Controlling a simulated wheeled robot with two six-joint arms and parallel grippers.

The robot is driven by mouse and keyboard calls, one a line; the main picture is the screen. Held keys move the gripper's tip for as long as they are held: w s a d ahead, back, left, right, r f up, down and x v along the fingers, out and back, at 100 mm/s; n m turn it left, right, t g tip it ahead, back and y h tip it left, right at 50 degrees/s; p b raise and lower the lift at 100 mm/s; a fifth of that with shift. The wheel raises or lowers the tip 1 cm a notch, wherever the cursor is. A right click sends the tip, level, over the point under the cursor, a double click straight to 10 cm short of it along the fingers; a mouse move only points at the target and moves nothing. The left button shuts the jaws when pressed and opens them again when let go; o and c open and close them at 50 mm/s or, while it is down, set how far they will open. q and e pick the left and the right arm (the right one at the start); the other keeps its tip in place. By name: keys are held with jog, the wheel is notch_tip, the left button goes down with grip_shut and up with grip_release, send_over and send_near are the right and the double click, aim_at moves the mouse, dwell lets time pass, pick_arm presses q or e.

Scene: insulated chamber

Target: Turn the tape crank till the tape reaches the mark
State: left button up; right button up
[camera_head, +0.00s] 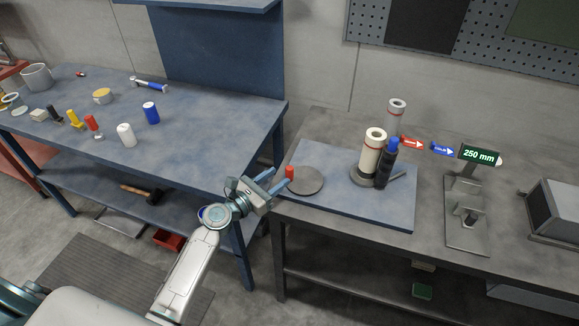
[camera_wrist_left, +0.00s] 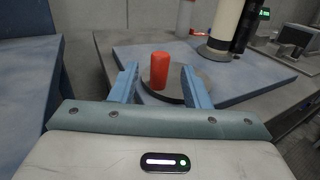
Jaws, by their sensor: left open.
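The tape crank is a grey disc (camera_head: 306,181) with an upright red knob (camera_head: 290,172) near its left edge, on a blue base board (camera_head: 345,205). In the left wrist view the red knob (camera_wrist_left: 159,70) stands between the two blue fingers, with space on both sides. My left gripper (camera_head: 277,181) is open at the knob; I cannot tell whether it touches it. A display (camera_head: 480,156) reads 250 mm. My right gripper is not in view.
A grey box (camera_head: 556,212) stands at the far right. A blue bench (camera_head: 200,140) on the left holds several cylinders and containers, with a floor gap between benches.

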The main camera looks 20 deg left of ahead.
aim_at(290, 168)
pick_arm(q)
jog(key=p+x, duration=0.1)
jog(key=x, duration=0.5)
